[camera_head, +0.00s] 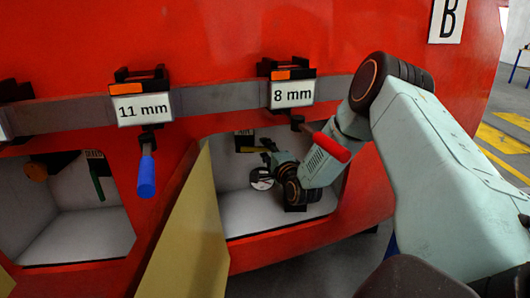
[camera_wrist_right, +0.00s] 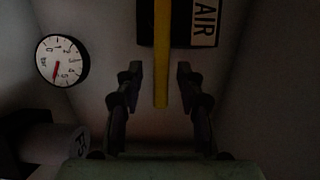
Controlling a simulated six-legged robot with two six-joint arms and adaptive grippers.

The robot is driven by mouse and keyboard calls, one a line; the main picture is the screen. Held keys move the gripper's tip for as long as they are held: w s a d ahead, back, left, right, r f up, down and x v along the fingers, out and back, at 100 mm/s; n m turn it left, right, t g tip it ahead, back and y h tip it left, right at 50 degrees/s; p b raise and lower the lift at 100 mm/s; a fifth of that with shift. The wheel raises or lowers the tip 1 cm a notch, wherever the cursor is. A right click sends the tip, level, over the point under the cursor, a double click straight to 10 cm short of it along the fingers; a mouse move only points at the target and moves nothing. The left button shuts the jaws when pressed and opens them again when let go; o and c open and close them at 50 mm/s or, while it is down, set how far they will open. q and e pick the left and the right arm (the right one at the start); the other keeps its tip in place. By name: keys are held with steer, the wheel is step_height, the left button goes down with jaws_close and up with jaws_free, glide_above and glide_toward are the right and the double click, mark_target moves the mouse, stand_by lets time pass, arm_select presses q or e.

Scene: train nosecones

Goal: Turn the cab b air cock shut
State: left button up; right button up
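The air cock's yellow handle (camera_head: 254,149) is inside the open right compartment, below a sign with a big B. In the right wrist view, the yellow handle (camera_wrist_right: 161,55) hangs down beside a plate marked AIR (camera_wrist_right: 205,22). My right gripper (camera_head: 267,156) reaches into this compartment. In its wrist view my right gripper (camera_wrist_right: 159,76) is open, with one finger on each side of the handle in the picture. Gaps show on both sides, and no contact is visible. Whether the handle is fully between the fingers in depth I cannot tell. My left gripper is not in view.
A round gauge (camera_wrist_right: 62,60) with a red needle is left of the handle. The yellowish compartment door (camera_head: 190,235) stands open. A red-handled tool (camera_head: 331,147) hangs near my right arm, under the 8 mm label (camera_head: 292,93). A blue-handled tool (camera_head: 146,175) hangs farther left.

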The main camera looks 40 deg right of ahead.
steer(key=shift+w+d+r, duration=0.1)
steer(key=shift+w, duration=0.35)
jaws_close()
stand_by(0.6)
